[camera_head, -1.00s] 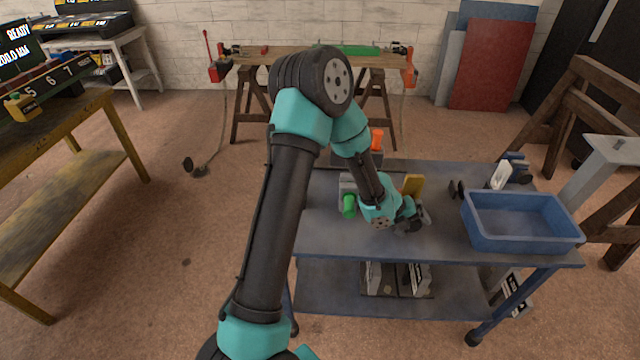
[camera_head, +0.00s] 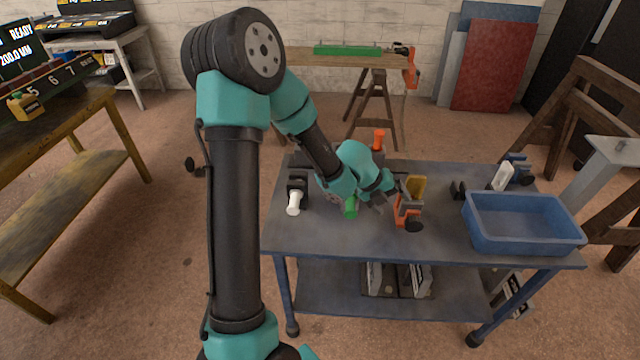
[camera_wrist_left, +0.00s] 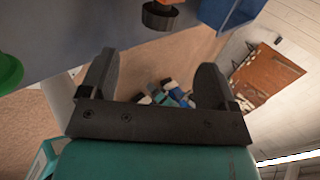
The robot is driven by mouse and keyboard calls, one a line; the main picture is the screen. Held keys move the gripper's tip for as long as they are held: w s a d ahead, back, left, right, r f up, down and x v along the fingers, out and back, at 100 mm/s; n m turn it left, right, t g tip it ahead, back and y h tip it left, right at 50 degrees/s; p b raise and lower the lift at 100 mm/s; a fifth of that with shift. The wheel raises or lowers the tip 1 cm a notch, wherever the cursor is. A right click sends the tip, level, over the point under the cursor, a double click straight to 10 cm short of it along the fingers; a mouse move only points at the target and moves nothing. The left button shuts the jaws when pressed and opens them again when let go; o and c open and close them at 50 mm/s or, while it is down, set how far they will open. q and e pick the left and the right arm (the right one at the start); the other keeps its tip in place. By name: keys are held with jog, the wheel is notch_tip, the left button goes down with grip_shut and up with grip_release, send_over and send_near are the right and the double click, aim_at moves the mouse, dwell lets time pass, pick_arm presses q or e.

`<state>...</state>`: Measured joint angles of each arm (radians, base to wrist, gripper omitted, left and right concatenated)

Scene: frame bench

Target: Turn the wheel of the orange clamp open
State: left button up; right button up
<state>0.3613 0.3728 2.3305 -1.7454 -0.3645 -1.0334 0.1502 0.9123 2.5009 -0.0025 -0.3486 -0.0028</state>
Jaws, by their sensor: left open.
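The orange clamp (camera_head: 402,211) stands on the blue cart near its front edge in the head view, with a yellow piece (camera_head: 416,187) at its top. Its dark wheel (camera_head: 413,227) faces the front; a dark wheel with an orange part (camera_wrist_left: 158,16) shows at the top of the left wrist view. My left gripper (camera_head: 384,203) is just left of the clamp, apart from it. In the left wrist view its two fingers (camera_wrist_left: 158,68) are spread with nothing between them. My right gripper is not in view.
A green knob (camera_head: 351,207) is close under my left wrist, and a white knob (camera_head: 293,204) is farther left. A blue bin (camera_head: 522,247) fills the cart's right end. An orange cylinder (camera_head: 379,140) stands behind.

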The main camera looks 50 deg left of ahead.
pick_arm(q)
jog(key=s+a+r+n+y, duration=0.1)
jog(key=s+a+n+y, duration=0.1)
jog(key=s+a, duration=0.3)
jog(key=s+a+r+n+y, duration=0.1)
jog(key=s+a, duration=0.4)
jog(key=a, duration=0.7)
jog(key=shift+s+n+t+y, duration=0.4)
jog(key=shift+n+y, duration=0.1)
jog(key=shift+n, duration=0.1)
jog(key=shift+d+r, duration=0.1)
jog(key=shift+m+h, duration=0.9)
jog(key=w+d, duration=0.1)
jog(key=d, duration=0.1)
jog(key=w+d, duration=0.2)
jog(key=w+d+r, duration=0.1)
jog(key=w+d, duration=0.1)
jog(key=shift+w+d, duration=0.1)
jog(key=shift+d, duration=0.05)
jog(key=w+d+r+m+g+h, duration=0.1)
jog(key=w+d, duration=0.3)
jog(key=d, duration=0.5)
jog(key=shift+m+h, duration=0.3)
jog(key=shift+m, duration=0.4)
